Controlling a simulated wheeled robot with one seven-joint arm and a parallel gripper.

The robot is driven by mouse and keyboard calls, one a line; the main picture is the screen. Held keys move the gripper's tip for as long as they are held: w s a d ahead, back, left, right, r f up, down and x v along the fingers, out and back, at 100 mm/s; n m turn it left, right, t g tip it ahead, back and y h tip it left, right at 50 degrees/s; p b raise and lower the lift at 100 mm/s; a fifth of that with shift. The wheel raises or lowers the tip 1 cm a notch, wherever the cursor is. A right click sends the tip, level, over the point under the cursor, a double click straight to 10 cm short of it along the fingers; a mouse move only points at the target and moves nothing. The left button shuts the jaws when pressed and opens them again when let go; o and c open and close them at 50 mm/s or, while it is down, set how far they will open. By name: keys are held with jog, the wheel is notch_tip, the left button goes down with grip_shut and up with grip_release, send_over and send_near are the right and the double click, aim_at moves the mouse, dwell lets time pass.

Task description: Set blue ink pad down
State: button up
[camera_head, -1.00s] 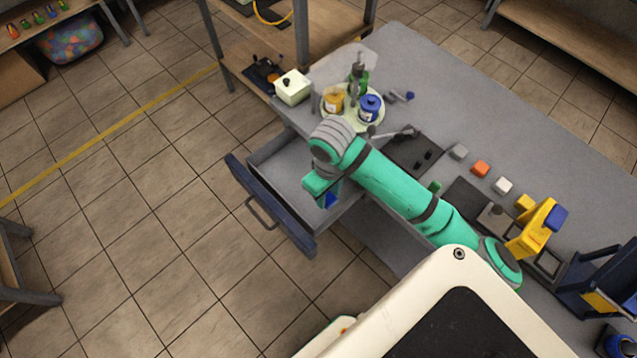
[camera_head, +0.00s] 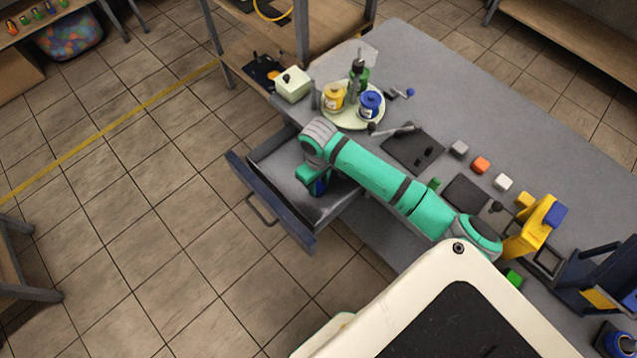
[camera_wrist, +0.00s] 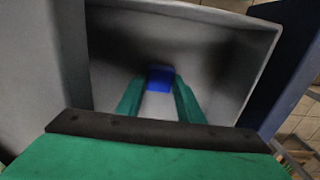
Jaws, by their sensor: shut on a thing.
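The blue ink pad (camera_wrist: 160,78) is between the fingertips of my gripper (camera_wrist: 158,92) in the wrist view. My gripper is shut on it. In the head view a bit of the blue pad (camera_head: 319,187) shows below my wrist, inside the open drawer (camera_head: 278,211). The grey drawer floor (camera_wrist: 215,50) surrounds the pad in the wrist view, with dark shading around it. Whether the pad touches the drawer floor cannot be told. My arm hides part of the drawer in the head view.
The drawer's dark blue front (camera_head: 262,200) faces the floor area. On the grey table (camera_head: 455,95) are a round tray (camera_head: 345,120) with ink bottles, several small coloured blocks, dark mats (camera_head: 413,150) and a yellow device (camera_head: 533,228). The drawer around the pad looks empty.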

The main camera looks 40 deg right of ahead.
aim_at(318, 187)
jog(key=o, duration=0.9)
jog(key=shift+f, duration=0.1)
notch_tip(318, 187, up, 12)
